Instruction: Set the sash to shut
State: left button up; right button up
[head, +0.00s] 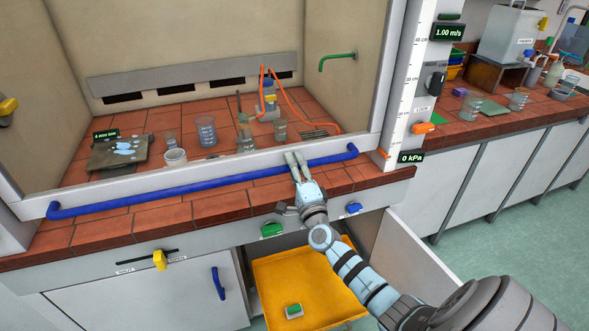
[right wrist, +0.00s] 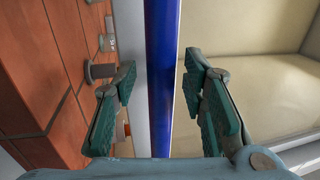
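The sash (head: 215,169) is the framed front pane of the fume cupboard, with a pale bottom rail and a long blue handle bar (head: 180,190). Its bottom rail looks low, near the bench's front edge; I cannot tell the exact gap. My right gripper (head: 295,157) is at the right part of the handle. In the right wrist view, my right gripper (right wrist: 163,85) has its fingers apart, one on each side of the blue bar (right wrist: 160,50), with space between them and it. My left gripper is not in view.
Behind the sash stand glass beakers (head: 206,130), a balance (head: 118,152) and a bottle with orange tubing (head: 268,98). A height scale (head: 401,100) runs up the right post. A side bench (head: 500,122) holds more glassware.

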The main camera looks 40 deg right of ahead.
grip_shut()
notch_tip(320, 180, down, 4)
jog(key=b, duration=0.3)
jog(key=shift+r, duration=0.4)
grip_release()
jog(key=v, duration=1.2)
